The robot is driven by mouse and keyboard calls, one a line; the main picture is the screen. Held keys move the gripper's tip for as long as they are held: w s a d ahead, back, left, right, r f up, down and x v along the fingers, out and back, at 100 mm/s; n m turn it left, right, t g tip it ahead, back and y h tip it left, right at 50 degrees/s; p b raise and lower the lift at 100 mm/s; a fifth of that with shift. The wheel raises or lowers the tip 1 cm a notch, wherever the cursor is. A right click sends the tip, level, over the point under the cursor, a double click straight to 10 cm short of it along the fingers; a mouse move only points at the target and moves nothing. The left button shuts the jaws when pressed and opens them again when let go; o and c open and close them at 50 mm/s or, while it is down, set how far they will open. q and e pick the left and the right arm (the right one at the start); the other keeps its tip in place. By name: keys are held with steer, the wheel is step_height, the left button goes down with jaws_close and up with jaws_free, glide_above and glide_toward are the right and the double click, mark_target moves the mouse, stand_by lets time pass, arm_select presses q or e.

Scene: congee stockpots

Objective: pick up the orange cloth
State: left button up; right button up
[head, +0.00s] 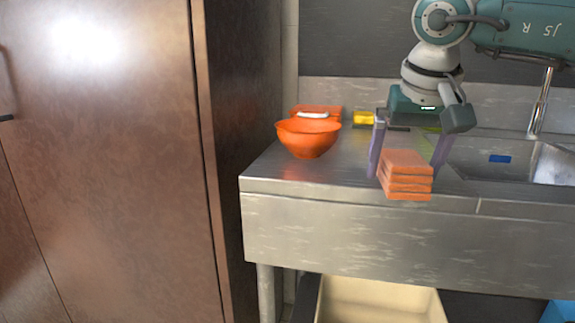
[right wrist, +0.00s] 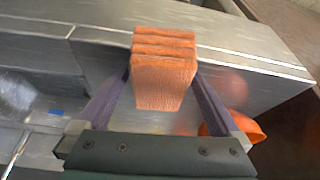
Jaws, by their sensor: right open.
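The orange cloth (head: 405,176) is a folded, layered stack at the front edge of the steel counter (head: 320,178). Its near side overlaps the edge in the head view. My right gripper (head: 406,168) points down over it with its two purple fingers apart, one on each side of the cloth. In the right wrist view the cloth (right wrist: 165,70) lies between the fingertips of the gripper (right wrist: 163,75). Whether either finger touches it, I cannot tell. My left gripper is not in view.
An orange bowl (head: 308,139) stands left on the counter, with another orange item (head: 318,109) behind it. A yellow block (head: 363,118) is at the back. The sink (head: 545,162) with a faucet (head: 540,102) is right. A brown cabinet (head: 110,170) stands left; a cream bin (head: 380,302) is below.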

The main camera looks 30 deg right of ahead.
steer(key=shift+c, duration=0.2)
steer(key=c, duration=1.2)
steer(key=shift+c, duration=0.2)
